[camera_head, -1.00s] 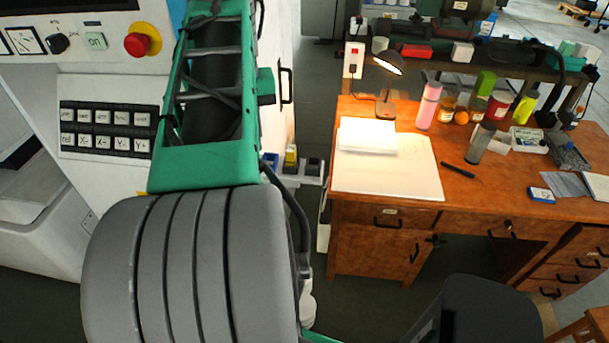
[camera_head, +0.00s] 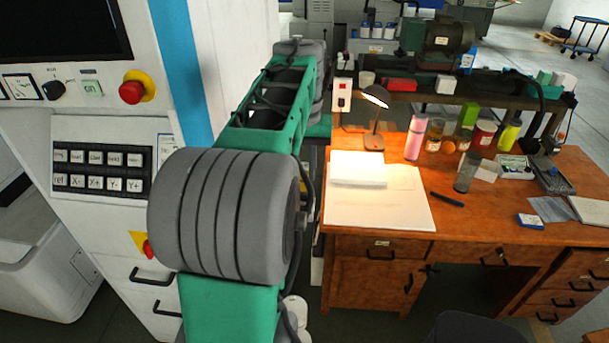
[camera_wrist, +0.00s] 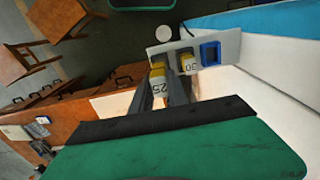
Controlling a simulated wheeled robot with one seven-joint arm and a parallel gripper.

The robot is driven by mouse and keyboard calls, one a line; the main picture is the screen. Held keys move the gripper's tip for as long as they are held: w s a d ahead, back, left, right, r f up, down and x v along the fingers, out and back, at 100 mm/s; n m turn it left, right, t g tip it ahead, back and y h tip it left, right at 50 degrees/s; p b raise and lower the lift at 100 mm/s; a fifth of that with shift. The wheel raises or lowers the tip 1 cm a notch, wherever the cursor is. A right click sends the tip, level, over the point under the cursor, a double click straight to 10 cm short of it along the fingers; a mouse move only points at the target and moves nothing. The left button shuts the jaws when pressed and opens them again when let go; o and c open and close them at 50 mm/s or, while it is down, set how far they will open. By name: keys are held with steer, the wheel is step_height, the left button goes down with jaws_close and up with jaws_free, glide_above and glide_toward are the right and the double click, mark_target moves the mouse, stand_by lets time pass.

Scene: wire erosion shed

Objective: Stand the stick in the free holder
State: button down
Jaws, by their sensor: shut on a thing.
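In the wrist view my gripper (camera_wrist: 163,92) is shut on a yellow stick (camera_wrist: 158,76) marked 25. A pale holder plate (camera_wrist: 229,42) lies just beyond my fingertips. At its right end is a blue-rimmed square holder (camera_wrist: 210,54), which looks empty. In the head view my arm hides the gripper and most of the plate.
The white machine (camera_head: 90,225) with its red stop button (camera_head: 131,92) stands left of my arm. A wooden desk (camera_head: 475,225) with a lit lamp (camera_head: 374,110), papers and several bottles stands to the right. In the wrist view a white machine wall (camera_wrist: 270,75) is close right of the plate.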

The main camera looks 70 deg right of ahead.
mark_target(305, 183)
steer(key=f, duration=0.2)
steer(key=d+f+p, duration=0.1)
steer(key=shift+w+f, duration=0.2)
steer(key=shift+f, duration=0.15)
steer(key=shift+a+f+b, duration=0.1)
steer(key=shift+f+b, duration=0.2)
steer(key=shift+f, duration=0.6)
steer(key=c, duration=1.3)
jaws_free()
steer(key=shift+r, duration=0.1)
step_height(305, 183, up, 13)
steer(key=shift+r, duration=0.1)
